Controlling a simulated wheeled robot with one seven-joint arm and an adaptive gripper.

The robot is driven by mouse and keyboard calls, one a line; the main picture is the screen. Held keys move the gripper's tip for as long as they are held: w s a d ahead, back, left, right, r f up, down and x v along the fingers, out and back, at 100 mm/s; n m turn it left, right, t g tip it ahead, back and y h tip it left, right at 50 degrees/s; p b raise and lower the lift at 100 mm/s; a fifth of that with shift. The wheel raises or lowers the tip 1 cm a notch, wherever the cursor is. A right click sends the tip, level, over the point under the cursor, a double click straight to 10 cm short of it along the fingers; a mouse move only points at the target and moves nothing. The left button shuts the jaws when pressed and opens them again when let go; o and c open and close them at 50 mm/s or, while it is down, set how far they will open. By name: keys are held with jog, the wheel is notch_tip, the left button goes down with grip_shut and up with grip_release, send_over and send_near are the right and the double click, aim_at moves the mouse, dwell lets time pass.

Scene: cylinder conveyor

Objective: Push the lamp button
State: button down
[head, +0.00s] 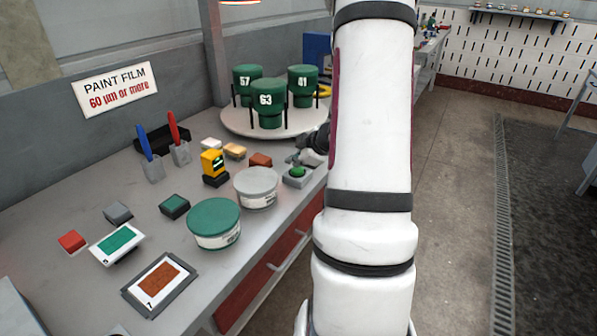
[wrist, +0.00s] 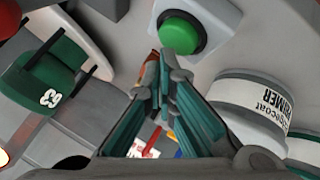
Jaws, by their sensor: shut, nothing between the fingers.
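The lamp button is a green dome on a grey square box (head: 298,173) near the right edge of the workbench. In the wrist view the green button (wrist: 182,36) is at the top middle, just beyond my fingertips. My gripper (wrist: 165,58) is shut with nothing between its fingers. Its tips appear very close to the button's lower edge in the wrist view; I cannot tell whether they touch. In the head view my arm covers most of the gripper, and only a part shows beside the button. A lamp edge (head: 240,2) shows at the top of the head view.
A round turntable (head: 235,122) with numbered green cylinders stands behind the button. A grey-lidded primer tub (head: 256,187), a green-lidded tub (head: 214,222) and a yellow gauge (head: 212,164) stand to its left. Sample cards, small blocks and markers occupy the bench further left.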

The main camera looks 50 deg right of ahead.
aim_at(296, 171)
jog(key=shift+f, duration=0.5)
dwell(0.5)
jog(key=shift+r, duration=0.15)
jog(key=shift+r+p, duration=0.85)
jog(key=shift+p, duration=0.1)
jog(key=shift+r, duration=0.1)
notch_tip(296, 171, up, 6)
jog(key=p, duration=0.7)
dwell(0.4)
